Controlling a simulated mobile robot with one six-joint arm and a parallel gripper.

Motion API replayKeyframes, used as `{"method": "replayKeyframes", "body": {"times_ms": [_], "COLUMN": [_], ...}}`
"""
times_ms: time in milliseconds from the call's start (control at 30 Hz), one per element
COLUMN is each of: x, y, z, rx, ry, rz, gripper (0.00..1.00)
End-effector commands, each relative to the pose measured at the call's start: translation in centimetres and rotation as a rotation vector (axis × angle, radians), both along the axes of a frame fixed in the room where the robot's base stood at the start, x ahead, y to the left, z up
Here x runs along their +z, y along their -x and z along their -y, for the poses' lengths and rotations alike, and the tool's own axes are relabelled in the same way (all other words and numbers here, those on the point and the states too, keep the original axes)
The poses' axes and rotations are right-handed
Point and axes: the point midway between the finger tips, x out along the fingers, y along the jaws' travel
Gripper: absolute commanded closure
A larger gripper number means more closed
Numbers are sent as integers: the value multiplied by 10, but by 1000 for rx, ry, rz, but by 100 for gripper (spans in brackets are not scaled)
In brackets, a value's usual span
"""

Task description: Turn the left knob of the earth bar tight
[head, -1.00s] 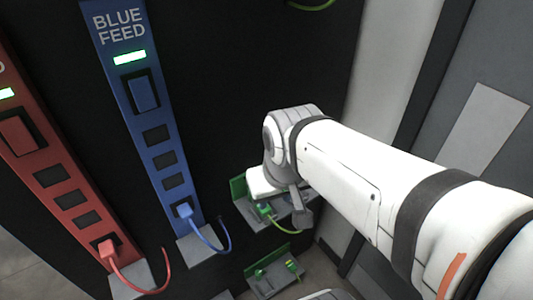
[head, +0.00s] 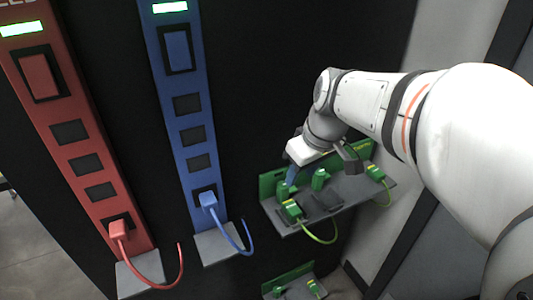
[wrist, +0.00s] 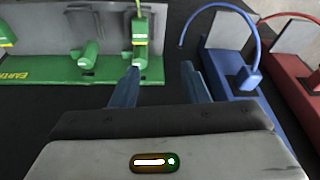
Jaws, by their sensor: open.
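The green earth bar (head: 268,184) runs along the back of a grey shelf in the head view. Its left knob (head: 284,190) is a small green piece near the left end, and a second green knob (head: 320,179) stands to its right. My gripper (head: 291,173) is open and empty, just above and close to the left knob. In the wrist view the bar (wrist: 45,76) appears turned around, with the left knob (wrist: 140,62) near one blue fingertip of my gripper (wrist: 160,70). Whether that finger touches it I cannot tell.
A green plug (head: 292,212) with a looping cable sits in front of the left knob. Another green plug (head: 375,172) is at the right end. The blue feed strip (head: 195,110) and red feed strip (head: 75,150) stand left. A lower green unit (head: 290,283) is below.

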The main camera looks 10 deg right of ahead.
Motion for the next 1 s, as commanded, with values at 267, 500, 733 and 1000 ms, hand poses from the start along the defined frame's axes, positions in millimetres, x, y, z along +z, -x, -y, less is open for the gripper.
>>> {"method": "replayKeyframes", "body": {"times_ms": [267, 500, 733, 1000], "x": [-74, -88, -115, -149], "y": [-80, -103, -110, -119], "z": [18, 23, 13, 2], "rx": [319, 429, 435, 434], "ry": [-39, -51, -52, -51], "rz": [62, 99, 97, 98], "gripper": [59, 59, 59, 59]}}
